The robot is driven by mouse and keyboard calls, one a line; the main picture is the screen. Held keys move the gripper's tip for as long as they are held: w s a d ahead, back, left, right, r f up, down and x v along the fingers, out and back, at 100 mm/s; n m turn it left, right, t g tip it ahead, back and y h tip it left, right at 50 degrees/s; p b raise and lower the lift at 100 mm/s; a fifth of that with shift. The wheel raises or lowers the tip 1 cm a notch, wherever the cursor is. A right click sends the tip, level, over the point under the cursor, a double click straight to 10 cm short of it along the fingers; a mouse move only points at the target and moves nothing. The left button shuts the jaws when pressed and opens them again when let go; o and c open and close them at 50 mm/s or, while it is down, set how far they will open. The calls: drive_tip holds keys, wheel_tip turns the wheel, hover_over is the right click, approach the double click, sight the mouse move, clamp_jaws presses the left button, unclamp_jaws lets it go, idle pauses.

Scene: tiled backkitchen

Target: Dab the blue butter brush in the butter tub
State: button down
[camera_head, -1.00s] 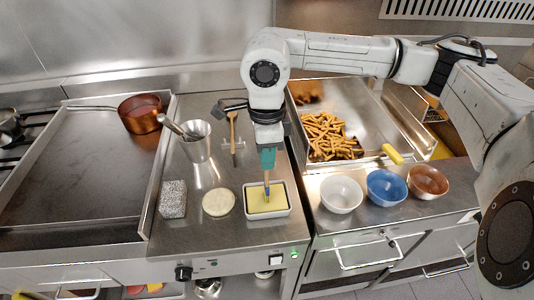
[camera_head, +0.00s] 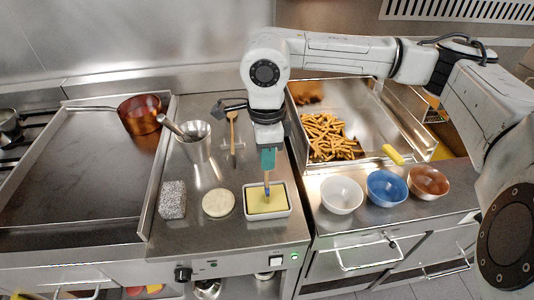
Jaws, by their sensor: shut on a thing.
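The butter tub (camera_head: 282,213) is a white rectangular dish of yellow butter (camera_head: 258,204) near the front of the steel counter. My gripper (camera_head: 268,160), with teal fingers, points down above the tub.
A pale round disc (camera_head: 218,203) and a grey speckled block (camera_head: 172,200) lie left of the tub. A metal cup (camera_head: 196,148) and a wooden-handled tool (camera_head: 232,130) stand behind. A white bowl (camera_head: 341,194), a blue bowl (camera_head: 386,188) and a copper bowl (camera_head: 428,182) are at right.

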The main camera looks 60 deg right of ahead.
drive_tip(key=shift+f, duration=0.15)
drive_tip(key=shift+r+p, duration=1.1)
drive_tip(key=shift+r, duration=2.5)
